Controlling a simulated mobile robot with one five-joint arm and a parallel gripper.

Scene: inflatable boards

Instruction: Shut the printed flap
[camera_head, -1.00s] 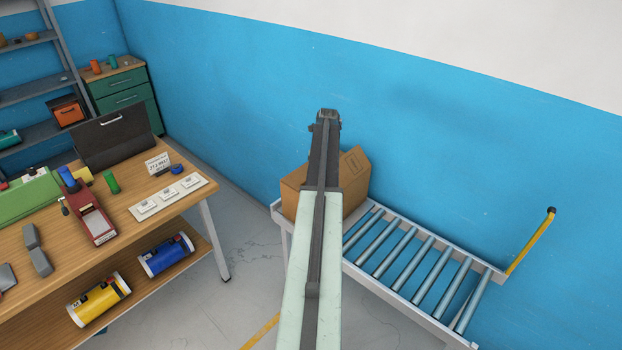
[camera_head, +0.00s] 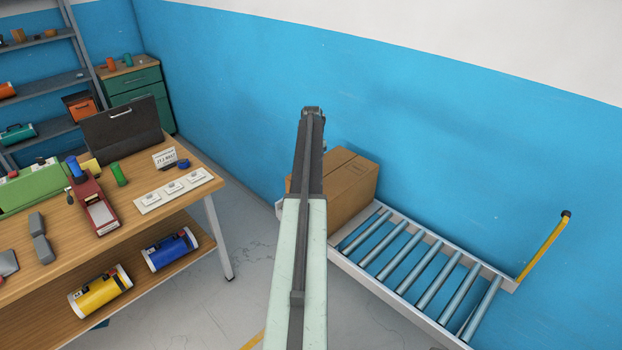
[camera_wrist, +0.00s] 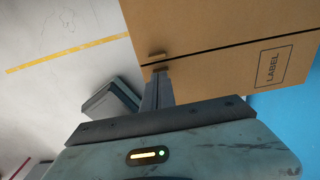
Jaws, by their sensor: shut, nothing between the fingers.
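A brown cardboard box (camera_head: 350,190) sits at the near-left end of a roller conveyor, partly hidden by my arm. Its top looks flat in the head view, with both flaps down. In the wrist view, the printed flap (camera_wrist: 235,72) carries a "LABEL" print and lies level with the other flap (camera_wrist: 210,22) along a thin dark seam. My gripper (camera_wrist: 159,66) is shut and empty, its fingertips over the box edge by the left end of the seam. I cannot tell whether they touch the cardboard. In the head view my arm hides the fingertips.
The conveyor (camera_head: 415,262) runs to the right along the blue wall, its rollers empty. A yellow bar (camera_head: 543,250) rises at its far-right end. A wooden workbench (camera_head: 125,210) with several tools stands at left. Open floor lies between.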

